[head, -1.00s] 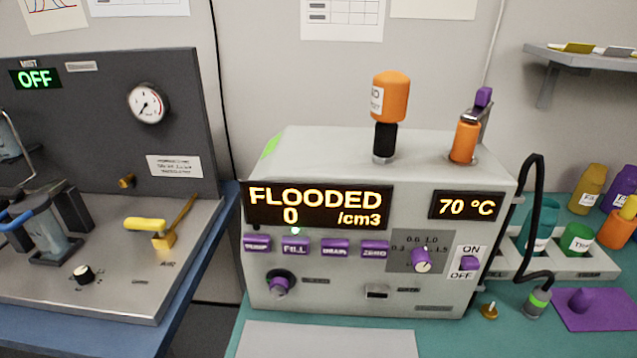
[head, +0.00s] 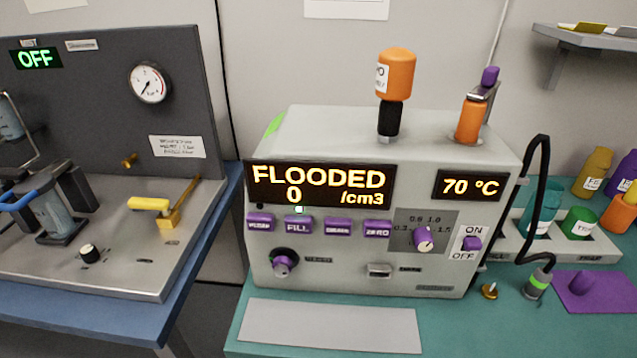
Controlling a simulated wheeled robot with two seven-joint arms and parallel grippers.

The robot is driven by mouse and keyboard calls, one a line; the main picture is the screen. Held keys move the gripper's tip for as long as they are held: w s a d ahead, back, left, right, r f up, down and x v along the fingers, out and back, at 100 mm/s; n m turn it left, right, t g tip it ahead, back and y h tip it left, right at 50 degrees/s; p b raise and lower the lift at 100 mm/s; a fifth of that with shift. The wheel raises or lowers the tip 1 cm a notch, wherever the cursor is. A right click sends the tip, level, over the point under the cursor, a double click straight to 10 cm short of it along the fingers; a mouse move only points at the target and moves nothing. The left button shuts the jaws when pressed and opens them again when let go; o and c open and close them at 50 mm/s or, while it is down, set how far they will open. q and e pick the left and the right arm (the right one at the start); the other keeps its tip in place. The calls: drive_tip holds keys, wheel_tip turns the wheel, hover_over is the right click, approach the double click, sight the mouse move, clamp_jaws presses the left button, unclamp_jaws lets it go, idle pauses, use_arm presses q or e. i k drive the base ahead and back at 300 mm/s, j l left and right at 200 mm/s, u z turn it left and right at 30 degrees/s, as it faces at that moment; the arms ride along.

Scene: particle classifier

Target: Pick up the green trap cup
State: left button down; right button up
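The green trap cup (head: 579,224) sits in a grey holder (head: 563,250) on the teal bench at the right of the head view. Its white label is only partly readable. A teal cup (head: 540,215) stands in the same holder to its left, partly behind a black hose. Neither of my grippers shows in the head view.
The grey particle counter (head: 330,150) fills the middle and reads FLOODED, 0 /cm3 and 70 °C. A black hose (head: 545,165) arches beside the holder. A purple mat (head: 600,298), an orange bottle (head: 618,215) and a yellow bottle (head: 594,172) are near. A grey plate (head: 330,325) lies in front.

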sight(579, 221)
drive_tip(key=z, duration=1.4)
